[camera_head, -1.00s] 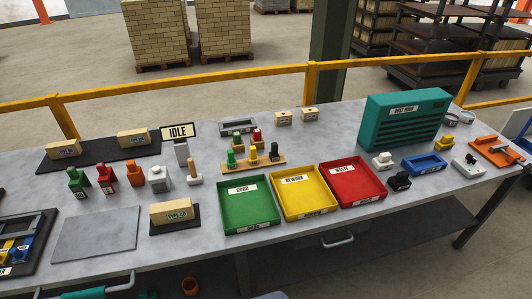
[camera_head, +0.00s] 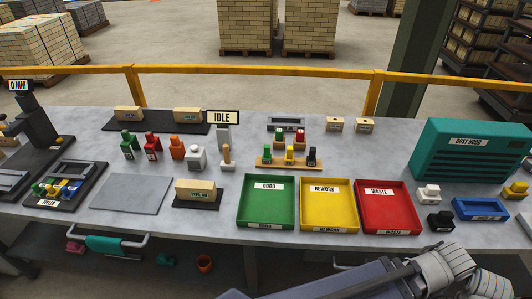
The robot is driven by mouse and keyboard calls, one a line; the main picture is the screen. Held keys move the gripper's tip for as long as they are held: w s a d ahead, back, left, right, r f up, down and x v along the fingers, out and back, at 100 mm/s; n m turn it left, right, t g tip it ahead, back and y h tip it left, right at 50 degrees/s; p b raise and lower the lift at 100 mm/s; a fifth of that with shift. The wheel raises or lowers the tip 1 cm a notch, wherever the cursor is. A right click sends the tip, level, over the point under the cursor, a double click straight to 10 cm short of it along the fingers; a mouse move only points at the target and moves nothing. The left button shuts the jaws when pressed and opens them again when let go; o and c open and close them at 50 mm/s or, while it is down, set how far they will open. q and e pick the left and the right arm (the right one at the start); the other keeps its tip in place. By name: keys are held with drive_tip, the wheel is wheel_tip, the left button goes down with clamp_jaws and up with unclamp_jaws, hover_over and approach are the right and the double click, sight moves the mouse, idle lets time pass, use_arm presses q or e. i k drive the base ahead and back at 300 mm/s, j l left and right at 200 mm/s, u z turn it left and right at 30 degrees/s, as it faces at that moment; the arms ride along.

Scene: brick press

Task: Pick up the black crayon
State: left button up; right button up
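The black crayon (camera_head: 312,156) appears to be the short dark upright piece at the right end of the wooden rack (camera_head: 267,162). Green and yellow pieces stand to its left in the rack, with red and green ones just behind. Its lower end is hidden in the rack. My blue-grey arm, likely the right, crosses the bottom right edge in front of the table, well apart from the rack. Its fingers do not show. My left gripper is not in view.
Green (camera_head: 266,225), yellow (camera_head: 328,225) and red (camera_head: 386,228) trays stand in front of the rack. A teal dust hood (camera_head: 470,150) and a black block (camera_head: 440,221) are to the right. A sign reading IDLE (camera_head: 222,117) stands left of the rack.

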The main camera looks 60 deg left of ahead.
sight(311, 161)
drive_tip(key=i+u, duration=0.15)
drive_tip(key=u, duration=0.25)
drive_tip(key=i+u, duration=0.1)
drive_tip(key=u, duration=0.3)
drive_tip(key=i+l+u, duration=0.1)
drive_tip(key=u, duration=0.3)
drive_tip(key=i+l+u, duration=0.1)
drive_tip(key=u, duration=0.3)
drive_tip(key=i+l+u, duration=0.15)
drive_tip(key=u, duration=0.25)
drive_tip(key=i+l+u, duration=0.25)
drive_tip(key=u, duration=0.2)
drive_tip(key=i+l+u, duration=0.15)
drive_tip(key=l+u, duration=0.3)
